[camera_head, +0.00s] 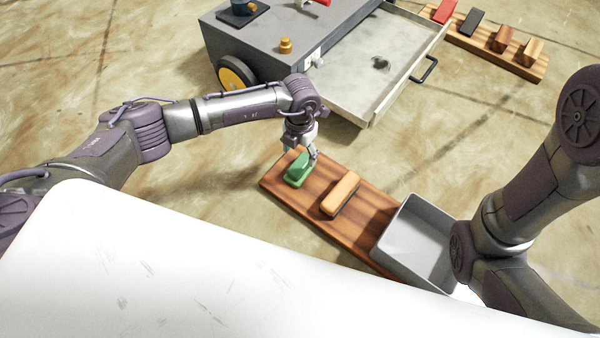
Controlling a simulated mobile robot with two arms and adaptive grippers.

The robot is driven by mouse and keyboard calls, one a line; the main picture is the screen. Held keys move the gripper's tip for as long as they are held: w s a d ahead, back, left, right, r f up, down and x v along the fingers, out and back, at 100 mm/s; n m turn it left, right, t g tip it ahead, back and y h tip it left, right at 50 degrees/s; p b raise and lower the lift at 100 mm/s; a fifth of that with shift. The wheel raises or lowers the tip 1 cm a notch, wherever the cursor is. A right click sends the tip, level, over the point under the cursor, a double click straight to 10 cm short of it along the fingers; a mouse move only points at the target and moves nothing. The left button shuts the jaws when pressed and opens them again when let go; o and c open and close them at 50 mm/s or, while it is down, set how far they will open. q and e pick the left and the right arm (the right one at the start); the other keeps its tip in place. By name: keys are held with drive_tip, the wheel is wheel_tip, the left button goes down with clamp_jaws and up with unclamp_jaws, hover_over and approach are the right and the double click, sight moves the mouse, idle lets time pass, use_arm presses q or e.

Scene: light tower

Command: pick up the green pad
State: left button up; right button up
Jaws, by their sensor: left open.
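The green pad (297,170) lies at the left end of a striped wooden board (353,234) on the floor. My left gripper (313,155) is just above the pad's upper right side, pointing down, with its jaws open. I cannot tell whether a finger touches the pad. The gripper is small in view and its far finger is hard to make out. My right arm comes in at the right edge, but its gripper is out of view.
An orange-tan block (340,193) sits on the board right of the pad. A grey bin (418,239) stands at the board's right end. Behind is a grey cabinet (262,58) with an open drawer (372,95). Another wooden board (470,42) with several blocks is at the upper right.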

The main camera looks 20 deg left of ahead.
sight(299, 164)
use_arm(q)
wheel_tip(299, 164, down, 2)
drive_tip(key=shift+f+b, duration=0.1)
drive_tip(key=shift+b, duration=0.2)
wheel_tip(299, 164, down, 5)
drive_tip(key=b, duration=0.5)
drive_tip(key=shift+a, duration=0.1)
drive_tip(key=shift+c, duration=0.3)
drive_tip(key=c, duration=1.2)
drive_tip(key=shift+c, duration=0.2)
